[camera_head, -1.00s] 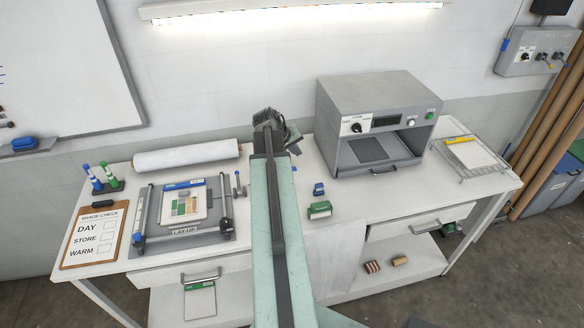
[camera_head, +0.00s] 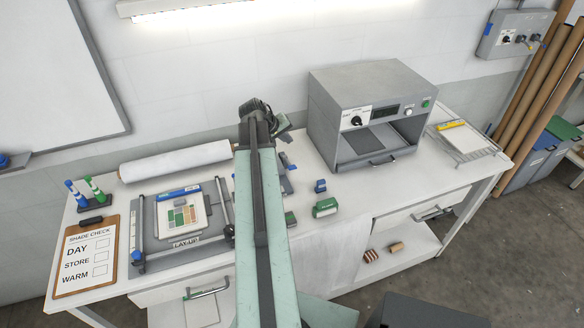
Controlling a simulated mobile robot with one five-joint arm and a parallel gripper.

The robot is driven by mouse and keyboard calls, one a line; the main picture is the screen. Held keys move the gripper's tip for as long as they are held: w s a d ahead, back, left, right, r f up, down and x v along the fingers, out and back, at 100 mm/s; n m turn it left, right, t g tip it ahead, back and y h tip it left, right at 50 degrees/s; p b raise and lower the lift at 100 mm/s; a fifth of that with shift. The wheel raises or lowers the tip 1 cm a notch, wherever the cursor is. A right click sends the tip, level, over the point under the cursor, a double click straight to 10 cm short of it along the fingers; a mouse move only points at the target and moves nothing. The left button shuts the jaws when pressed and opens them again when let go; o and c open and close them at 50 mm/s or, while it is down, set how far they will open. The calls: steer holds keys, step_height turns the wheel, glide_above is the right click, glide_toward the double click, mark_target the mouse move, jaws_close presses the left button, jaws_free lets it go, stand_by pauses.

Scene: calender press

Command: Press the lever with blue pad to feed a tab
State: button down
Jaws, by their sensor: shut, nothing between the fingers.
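My arm reaches forward over the white bench, and my gripper (camera_head: 282,123) is at its far end, above the back of the bench. It is small and partly turned away; it is shut and holds nothing. A grey device with a blue part (camera_head: 287,162) lies on the bench just right of my arm, below and nearer than the gripper. My arm hides part of it; I cannot tell for sure that the blue part is a lever pad. The gripper appears apart from it. No tab can be made out.
The grey press (camera_head: 366,115) stands to the right. A blue block (camera_head: 320,185) and a green block (camera_head: 325,208) lie before it. The lay-up frame (camera_head: 137,232) and clipboard (camera_head: 85,255) are on the left, a white roll (camera_head: 175,163) behind. A wire rack (camera_head: 468,150) is far right.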

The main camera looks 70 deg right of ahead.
mark_target(292, 167)
steer(key=f+b, duration=0.2)
steer(key=s+a+f+b, duration=0.1)
steer(key=f+b, duration=0.4)
steer(key=f, duration=0.1)
steer(key=shift+s+a+b, duration=0.3)
steer(key=shift+s, duration=0.05)
steer(key=shift+f, duration=0.1)
stand_by(1.4)
steer(key=shift+f+b, duration=0.35)
steer(key=shift+b, duration=0.05)
steer(key=shift+s+a+f+b, duration=0.15)
steer(key=shift+a+f+b, duration=0.05)
steer(key=shift+f+b, duration=0.45)
steer(key=shift+s+a+f+b, duration=0.1)
steer(key=shift+a+f+b, duration=0.05)
steer(key=shift+f+b, duration=0.5)
stand_by(1.2)
steer(key=shift+r, duration=0.1)
stand_by(0.4)
steer(key=shift+w+d+r+p, duration=0.15)
steer(key=shift+d+r+p, duration=0.05)
steer(key=shift+r+p, duration=0.65)
steer(key=shift+w+d+r+p, duration=0.15)
steer(key=shift+r+p, duration=0.65)
steer(key=shift+p, duration=0.05)
steer(key=r+p, duration=0.3)
steer(key=d+r+p, duration=0.1)
steer(key=p, duration=0.1)
steer(key=shift+w+r, duration=0.35)
steer(key=shift+r, duration=0.05)
